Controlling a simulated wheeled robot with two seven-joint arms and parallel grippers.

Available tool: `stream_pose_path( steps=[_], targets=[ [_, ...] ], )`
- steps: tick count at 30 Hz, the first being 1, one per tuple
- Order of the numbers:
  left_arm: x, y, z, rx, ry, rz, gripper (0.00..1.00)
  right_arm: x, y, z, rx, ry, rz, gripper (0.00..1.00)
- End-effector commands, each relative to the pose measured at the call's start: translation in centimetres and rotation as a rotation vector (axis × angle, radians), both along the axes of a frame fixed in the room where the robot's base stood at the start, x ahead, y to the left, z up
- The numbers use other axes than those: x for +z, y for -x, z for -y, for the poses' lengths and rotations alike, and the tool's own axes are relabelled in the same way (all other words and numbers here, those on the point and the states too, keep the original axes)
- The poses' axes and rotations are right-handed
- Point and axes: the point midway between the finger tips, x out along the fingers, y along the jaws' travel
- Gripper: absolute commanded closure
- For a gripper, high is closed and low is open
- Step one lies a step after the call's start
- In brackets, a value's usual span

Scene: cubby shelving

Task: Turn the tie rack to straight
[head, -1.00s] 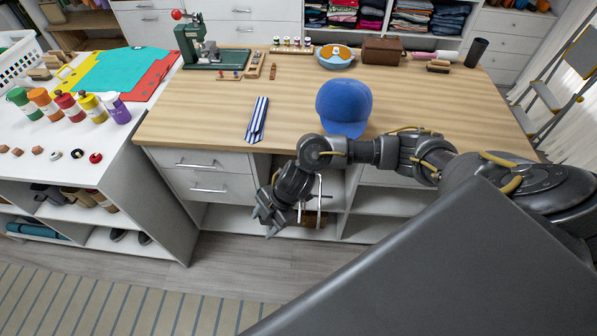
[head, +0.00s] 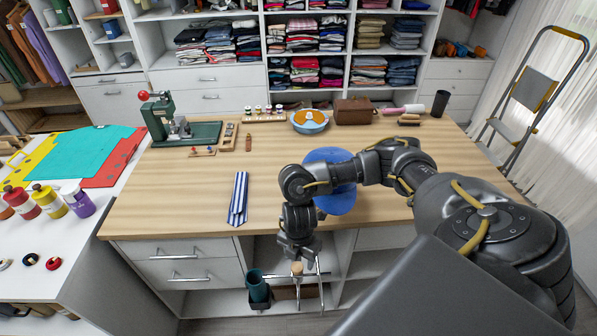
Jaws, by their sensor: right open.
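What looks like the tie rack (head: 296,269) is in the open cubby under the wooden table's front. It shows a small wooden knob and thin pale metal arms that spread to both sides and hang down. Its exact angle is hard to tell because my right gripper and wrist cover its upper part. My right gripper (head: 299,254) points down right at the rack, open, with its fingers around or just above the knob; contact cannot be told. A striped blue and white tie (head: 238,199) lies flat on the table. My left gripper is not in view.
The wooden table (head: 190,190) has its front edge just above the cubby. The tabletop's left middle is clear.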

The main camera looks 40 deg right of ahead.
Motion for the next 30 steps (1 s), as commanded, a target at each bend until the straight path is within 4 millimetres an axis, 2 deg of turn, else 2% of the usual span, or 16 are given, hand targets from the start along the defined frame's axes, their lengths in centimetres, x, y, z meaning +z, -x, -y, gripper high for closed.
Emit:
stream_pose_path(
  steps=[1, 3, 6, 9, 12, 18, 21, 30],
  targets=[
    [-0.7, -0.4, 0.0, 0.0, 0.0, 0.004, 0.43, -1.4, 0.0, -0.1, -0.003, -0.001, -0.003, 0.44],
    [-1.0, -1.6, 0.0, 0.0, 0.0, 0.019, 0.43, -2.6, -0.1, -0.1, -0.002, -0.002, -0.004, 0.44],
    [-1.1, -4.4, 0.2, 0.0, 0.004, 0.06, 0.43, -3.8, -0.1, -0.1, -0.001, -0.001, -0.003, 0.44],
    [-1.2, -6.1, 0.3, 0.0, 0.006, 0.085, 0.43, -4.6, -0.2, -0.1, 0.0, -0.002, -0.002, 0.44],
    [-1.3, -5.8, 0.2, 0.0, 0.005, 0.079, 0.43, -5.0, -0.2, 0.0, -0.001, -0.001, 0.0, 0.44],
    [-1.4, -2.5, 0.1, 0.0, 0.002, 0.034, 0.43, -5.1, -0.2, 0.0, 0.001, -0.001, 0.001, 0.44],
    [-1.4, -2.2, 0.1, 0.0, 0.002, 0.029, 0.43, -5.1, -0.2, -0.1, 0.001, -0.001, 0.001, 0.46],
    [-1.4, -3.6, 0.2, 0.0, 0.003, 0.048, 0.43, -5.1, -0.2, 0.0, 0.001, -0.001, 0.001, 0.85]
  ],
)
